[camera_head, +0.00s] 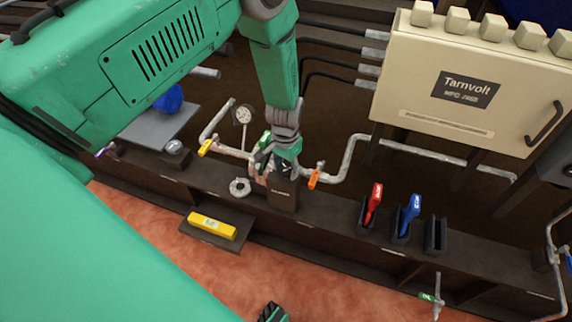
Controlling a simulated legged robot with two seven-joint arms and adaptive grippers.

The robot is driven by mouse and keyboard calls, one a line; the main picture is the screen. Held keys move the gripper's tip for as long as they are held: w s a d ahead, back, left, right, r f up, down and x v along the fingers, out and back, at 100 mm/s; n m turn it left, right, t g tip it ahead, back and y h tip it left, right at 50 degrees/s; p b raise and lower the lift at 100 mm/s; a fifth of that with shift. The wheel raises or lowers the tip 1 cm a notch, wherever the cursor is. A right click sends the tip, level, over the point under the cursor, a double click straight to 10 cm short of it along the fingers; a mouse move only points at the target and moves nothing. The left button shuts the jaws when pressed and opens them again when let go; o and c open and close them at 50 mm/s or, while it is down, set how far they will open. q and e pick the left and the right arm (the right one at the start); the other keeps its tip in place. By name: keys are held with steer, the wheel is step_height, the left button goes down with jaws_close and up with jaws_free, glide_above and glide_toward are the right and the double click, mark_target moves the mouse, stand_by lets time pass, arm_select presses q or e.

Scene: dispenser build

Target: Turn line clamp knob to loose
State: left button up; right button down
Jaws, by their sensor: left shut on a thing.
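My left gripper (277,167) reaches down from above to the pipe line, over a dark brown labelled block (283,194) on the ledge. It is shut on a small part at the top of this block, in the place of the line clamp knob. The fingers hide most of that part, so its turn position cannot be read. At the bottom edge a small dark and green piece (272,313) shows, perhaps the tip of my right gripper; its jaws cannot be made out.
A gauge (243,115), a yellow-handled valve (206,148) and an orange-handled valve (314,179) flank the gripper closely. A grey ring (240,187) lies beside the block. Red (373,204) and blue (410,215) handled tools stand in holders. A cream cabinet (470,85) stands right.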

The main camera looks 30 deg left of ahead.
arm_select(q)
steer(key=n+p, duration=0.1)
steer(key=n, duration=0.2)
steer(key=shift+w+r, duration=0.1)
steer(key=shift+r, duration=0.05)
steer(key=n+p, duration=0.1)
steer(key=n, duration=0.2)
steer(key=shift+n, duration=0.3)
steer(key=n, duration=0.2)
steer(key=shift+n+p, duration=0.3)
steer(key=shift+p, duration=0.1)
steer(key=n, duration=0.3)
steer(key=shift+n, duration=0.3)
steer(key=n, duration=0.6)
steer(key=shift+w+p, duration=0.1)
steer(key=shift+p, duration=0.2)
steer(key=n, duration=0.6)
steer(key=o, duration=1.1)
steer(key=shift+w, duration=0.1)
steer(key=shift+o, duration=0.2)
